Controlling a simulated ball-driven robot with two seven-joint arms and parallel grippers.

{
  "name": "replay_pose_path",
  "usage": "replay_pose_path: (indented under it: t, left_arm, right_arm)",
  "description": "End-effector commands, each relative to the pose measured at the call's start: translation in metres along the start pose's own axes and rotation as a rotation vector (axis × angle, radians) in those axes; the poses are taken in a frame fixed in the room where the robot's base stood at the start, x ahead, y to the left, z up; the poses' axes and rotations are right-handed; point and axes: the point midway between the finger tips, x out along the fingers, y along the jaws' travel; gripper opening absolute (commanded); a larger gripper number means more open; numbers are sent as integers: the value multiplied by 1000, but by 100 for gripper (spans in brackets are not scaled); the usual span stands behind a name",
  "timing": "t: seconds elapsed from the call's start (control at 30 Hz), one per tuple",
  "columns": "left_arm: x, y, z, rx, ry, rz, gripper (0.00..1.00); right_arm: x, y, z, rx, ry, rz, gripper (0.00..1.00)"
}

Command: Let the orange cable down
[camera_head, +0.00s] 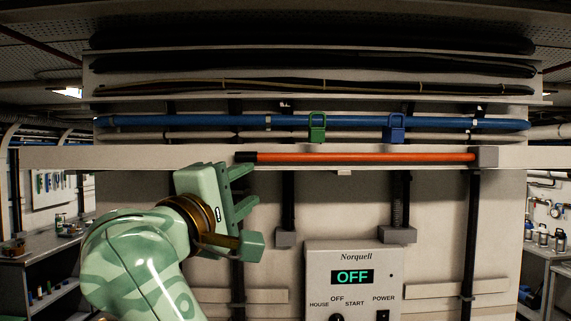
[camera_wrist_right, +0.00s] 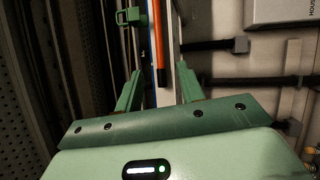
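The orange cable (camera_head: 365,157) runs level along the pale rail, with a black left end (camera_head: 245,157) and its right end at a grey block (camera_head: 487,156). My right gripper (camera_head: 250,187) is just below and left of the black end, fingers pointing right. In the right wrist view its fingers (camera_wrist_right: 160,75) are apart and empty. The orange cable (camera_wrist_right: 157,35) and its black tip line up with the gap between them there; I see no contact. My left gripper is not in view.
A green padlock-like clip (camera_head: 317,127) and a blue one (camera_head: 394,127) hang above the cable, by a blue pipe (camera_head: 250,122). Below is the Norquell control box (camera_head: 353,257), its display reading OFF. Dark vertical conduits (camera_head: 473,230) run down the panel.

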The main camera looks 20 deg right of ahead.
Motion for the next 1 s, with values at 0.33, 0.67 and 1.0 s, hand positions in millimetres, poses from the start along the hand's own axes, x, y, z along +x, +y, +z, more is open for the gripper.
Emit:
replay_pose_path:
  t: [0.33,0.67,1.0]
  left_arm:
    - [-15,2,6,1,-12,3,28]
    - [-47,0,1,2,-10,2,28]
    - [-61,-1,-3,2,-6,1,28]
  right_arm:
    - [32,10,-3,125,50,-48,39]
    - [116,10,-7,119,47,-42,39]
    - [154,4,-10,122,50,-43,39]
